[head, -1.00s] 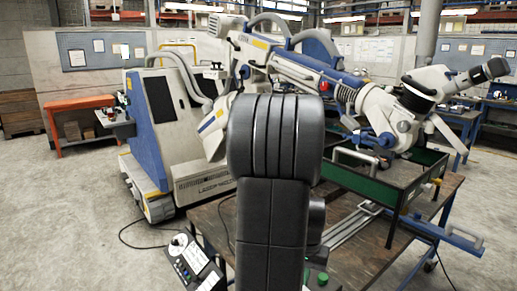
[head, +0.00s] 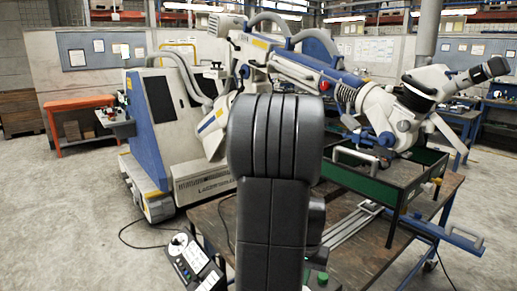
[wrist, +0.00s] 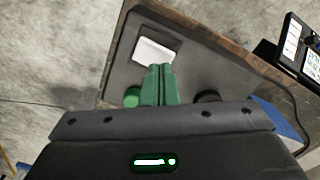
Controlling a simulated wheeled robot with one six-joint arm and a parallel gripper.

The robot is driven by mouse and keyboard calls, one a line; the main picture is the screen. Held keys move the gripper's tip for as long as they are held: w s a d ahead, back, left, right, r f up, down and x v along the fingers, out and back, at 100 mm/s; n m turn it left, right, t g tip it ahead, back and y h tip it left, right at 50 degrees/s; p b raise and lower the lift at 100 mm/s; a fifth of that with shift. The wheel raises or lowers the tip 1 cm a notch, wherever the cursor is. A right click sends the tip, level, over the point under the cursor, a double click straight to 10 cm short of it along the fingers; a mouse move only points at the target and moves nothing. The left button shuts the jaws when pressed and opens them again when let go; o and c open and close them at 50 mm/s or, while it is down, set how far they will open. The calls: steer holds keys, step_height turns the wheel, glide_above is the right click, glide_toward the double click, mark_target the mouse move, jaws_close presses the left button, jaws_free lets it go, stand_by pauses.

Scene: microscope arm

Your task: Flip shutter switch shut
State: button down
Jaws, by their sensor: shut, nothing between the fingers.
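In the wrist view a white rocker-like switch (wrist: 156,51) sits in a dark rectangular frame on a grey panel (wrist: 112,75). No label is readable, so I cannot confirm it is the shutter switch. My gripper (wrist: 161,68) has two green fingers pressed together, with nothing between them. The fingertips overlap the lower edge of the switch in the picture; I cannot tell if they touch it. A green button (wrist: 132,97) lies left of the fingers and a dark round knob (wrist: 208,96) lies right. In the head view my arm hides the gripper and the switch.
A black control box with white labels (wrist: 291,45) is at the right of the wrist view. In the head view, the microscope (head: 415,95) hangs on its long arm over a green-edged tray (head: 375,187) on the table. Bare floor (head: 60,215) lies at the left.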

steer(key=shift+f+b, duration=0.8)
steer(key=shift+f, duration=0.3)
stand_by(0.3)
steer(key=shift+r, duration=0.1)
steer(key=shift+r+p, duration=2.85)
steer(key=shift+r, duration=0.65)
steer(key=shift+f, duration=0.2)
step_height(320, 180, down, 7)
steer(key=b, duration=0.5)
steer(key=shift+r+b, duration=0.1)
steer(key=shift+b, duration=0.3)
steer(key=shift+r, duration=0.15)
steer(key=shift+r, duration=0.1)
step_height(320, 180, up, 9)
steer(key=p, duration=0.7)
steer(key=shift+f, duration=0.2)
